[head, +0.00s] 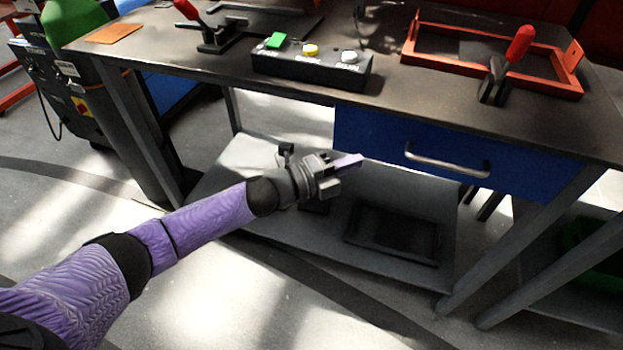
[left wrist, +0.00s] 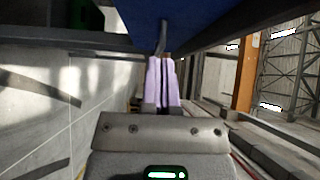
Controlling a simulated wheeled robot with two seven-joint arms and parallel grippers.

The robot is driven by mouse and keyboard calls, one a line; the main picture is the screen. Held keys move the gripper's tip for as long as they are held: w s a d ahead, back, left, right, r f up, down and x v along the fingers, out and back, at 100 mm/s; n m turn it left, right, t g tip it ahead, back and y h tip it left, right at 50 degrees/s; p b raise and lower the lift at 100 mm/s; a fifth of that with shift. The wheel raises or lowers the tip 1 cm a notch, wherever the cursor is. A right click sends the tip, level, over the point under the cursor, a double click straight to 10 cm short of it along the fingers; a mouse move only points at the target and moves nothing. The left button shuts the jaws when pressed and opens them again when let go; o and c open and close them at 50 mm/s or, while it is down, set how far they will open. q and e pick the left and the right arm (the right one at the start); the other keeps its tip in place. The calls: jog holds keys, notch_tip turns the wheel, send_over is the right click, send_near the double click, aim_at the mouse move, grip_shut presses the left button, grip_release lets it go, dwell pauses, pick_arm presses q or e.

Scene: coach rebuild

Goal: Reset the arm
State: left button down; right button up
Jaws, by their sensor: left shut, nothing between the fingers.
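My left arm comes in from the left in the head view, purple with black joints. Its gripper (head: 348,162) is in front of the workbench, below the tabletop and just left of the blue drawer's handle. In the left wrist view the two purple fingers (left wrist: 161,82) lie together, shut and empty. The drawer handle (left wrist: 163,38) shows just beyond the fingertips in that view; whether they touch cannot be told. My right gripper is not in view.
The workbench (head: 420,95) carries a button box (head: 310,68), a red frame (head: 425,70) and toggle clamps with red handles. The blue drawer (head: 380,135) is closed. A lower shelf (head: 300,235) holds a black tray (head: 395,238). Open floor lies in front.

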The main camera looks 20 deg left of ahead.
pick_arm(q)
jog(key=p+v, duration=0.2)
jog(key=v, duration=0.5)
jog(key=s+a+f+n+g+y+p, duration=0.2)
jog(key=s+a+f+n+y+p, duration=0.15)
jog(key=s+f+n+y, duration=0.4)
jog(key=s+a+f+n+g+y+p, duration=0.3)
jog(key=s+a+f+n+y, duration=0.15)
jog(key=s+f+n, duration=0.7)
jog(key=s+f+n+g+p, duration=0.1)
jog(key=s+f+n+g, duration=0.1)
jog(key=s, duration=1.2)
jog(key=s+d+f+n+g+y+p, duration=0.1)
jog(key=s+g, duration=0.5)
jog(key=s, duration=0.8)
notch_tip(320, 180, down, 4)
jog(key=shift+d+r+n+g+p, duration=0.25)
jog(key=shift+n+g+p, duration=0.15)
jog(key=shift+n+p, duration=0.45)
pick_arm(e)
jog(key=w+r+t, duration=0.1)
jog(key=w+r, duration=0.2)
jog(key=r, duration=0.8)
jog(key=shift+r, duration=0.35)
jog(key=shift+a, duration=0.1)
